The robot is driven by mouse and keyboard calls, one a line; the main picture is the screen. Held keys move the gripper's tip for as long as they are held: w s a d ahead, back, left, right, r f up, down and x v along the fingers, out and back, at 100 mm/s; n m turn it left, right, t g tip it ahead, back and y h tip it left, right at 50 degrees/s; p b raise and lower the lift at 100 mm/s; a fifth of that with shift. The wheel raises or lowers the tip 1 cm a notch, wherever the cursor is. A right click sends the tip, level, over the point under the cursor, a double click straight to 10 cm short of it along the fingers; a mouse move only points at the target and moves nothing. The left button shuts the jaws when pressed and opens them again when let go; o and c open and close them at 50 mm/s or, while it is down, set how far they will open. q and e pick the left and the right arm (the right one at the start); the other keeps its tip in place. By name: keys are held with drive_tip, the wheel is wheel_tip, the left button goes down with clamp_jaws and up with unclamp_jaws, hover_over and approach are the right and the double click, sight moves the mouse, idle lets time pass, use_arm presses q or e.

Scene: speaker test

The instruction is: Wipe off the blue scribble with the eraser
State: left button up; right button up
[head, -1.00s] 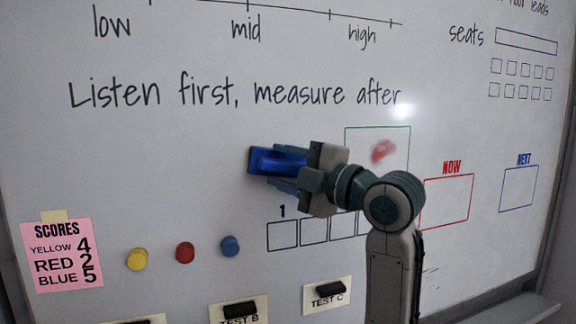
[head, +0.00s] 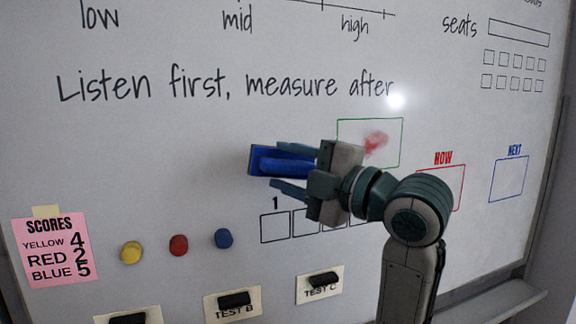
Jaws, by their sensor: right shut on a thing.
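My right gripper (head: 290,168) is shut on a blue eraser (head: 262,162), with one finger above it and one below. The eraser is at the whiteboard (head: 130,170), left of the green box (head: 390,160). I cannot tell whether its face touches the board. No blue scribble shows; the board behind the eraser and gripper is hidden. A red smudge (head: 375,141) is inside the green box. My left gripper is not in view.
Yellow (head: 131,252), red (head: 178,245) and blue (head: 222,238) magnets sit on the board at lower left, right of a pink scores note (head: 56,252). Black pieces on labelled cards line the bottom. Numbered boxes (head: 275,227) lie just below the gripper.

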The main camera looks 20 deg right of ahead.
drive_tip(key=shift+s+d+p, duration=0.1)
drive_tip(key=shift+s+p, duration=0.25)
drive_tip(key=shift+s, duration=1.2)
drive_tip(key=shift+w, duration=0.1)
